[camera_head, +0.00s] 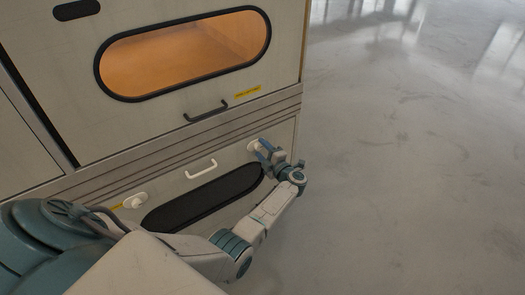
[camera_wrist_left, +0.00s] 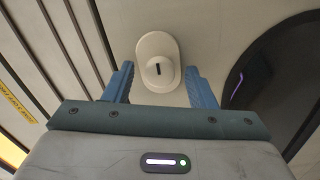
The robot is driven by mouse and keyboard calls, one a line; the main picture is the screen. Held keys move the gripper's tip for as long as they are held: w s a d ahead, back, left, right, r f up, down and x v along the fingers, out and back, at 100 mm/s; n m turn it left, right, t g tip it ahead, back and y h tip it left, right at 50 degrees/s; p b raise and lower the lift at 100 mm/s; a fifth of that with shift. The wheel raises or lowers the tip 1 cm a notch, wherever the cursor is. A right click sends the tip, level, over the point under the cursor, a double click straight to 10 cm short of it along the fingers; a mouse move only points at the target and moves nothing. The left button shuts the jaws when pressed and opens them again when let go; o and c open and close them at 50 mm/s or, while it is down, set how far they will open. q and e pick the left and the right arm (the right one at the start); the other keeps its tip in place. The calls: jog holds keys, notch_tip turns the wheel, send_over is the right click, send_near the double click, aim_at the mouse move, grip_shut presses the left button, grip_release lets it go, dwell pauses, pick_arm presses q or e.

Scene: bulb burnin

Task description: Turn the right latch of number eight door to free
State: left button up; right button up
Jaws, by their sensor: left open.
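The right latch (camera_wrist_left: 158,62) is a white oval plate with a round knob and a dark slot mark, in the upper middle of the left wrist view. In the head view the latch (camera_head: 253,146) is at the upper right of the lower door (camera_head: 222,172), partly behind my gripper. My left gripper (camera_head: 264,150) is open; in the wrist view its blue fingers (camera_wrist_left: 161,84) stand on either side of the latch, and I cannot tell whether they touch it. A second white latch (camera_head: 135,201) is at the door's left. I cannot read the door's number. My right gripper is not in view.
The lower door has a white handle (camera_head: 201,169) and a dark oval window (camera_head: 203,198). Above is a door with a lit orange window (camera_head: 185,52) and a dark handle (camera_head: 206,111). Open grey floor (camera_head: 420,170) lies to the right.

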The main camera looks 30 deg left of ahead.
pick_arm(q)
jog(key=shift+s+d, duration=0.1)
jog(key=shift+d, duration=0.1)
jog(key=shift+v, duration=1.25)
jog(key=v, duration=0.8)
jog(key=shift+p, duration=0.3)
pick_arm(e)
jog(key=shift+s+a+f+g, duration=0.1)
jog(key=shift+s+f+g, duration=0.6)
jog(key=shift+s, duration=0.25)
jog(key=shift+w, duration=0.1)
